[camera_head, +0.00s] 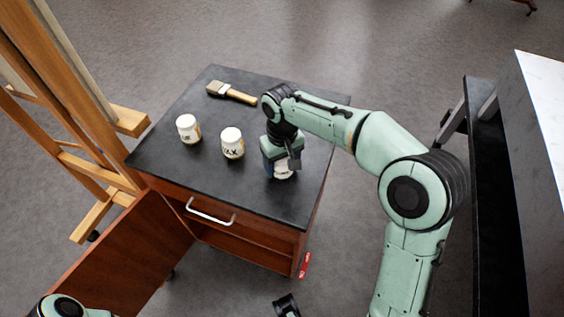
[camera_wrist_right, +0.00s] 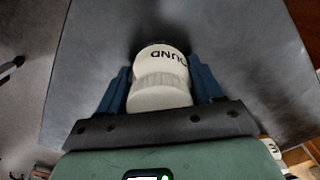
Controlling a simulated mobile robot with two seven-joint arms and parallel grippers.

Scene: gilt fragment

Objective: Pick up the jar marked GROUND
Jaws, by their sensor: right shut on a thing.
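My right gripper (camera_head: 283,162) comes down over the front right part of the dark tabletop. It is shut on a white jar (camera_head: 284,173), mostly hidden by the gripper in the head view. In the right wrist view the jar (camera_wrist_right: 160,92) sits between the two blue fingers, and the letters "OUND" show on its label. I cannot tell whether the jar touches the tabletop.
The cabinet's dark top (camera_head: 258,195) also holds a white jar whose label ends in X (camera_head: 232,142), another white jar (camera_head: 188,129) and a brush (camera_head: 232,93). A wooden easel (camera_head: 85,130) stands left. An open cabinet door (camera_head: 135,250) juts out at the front left.

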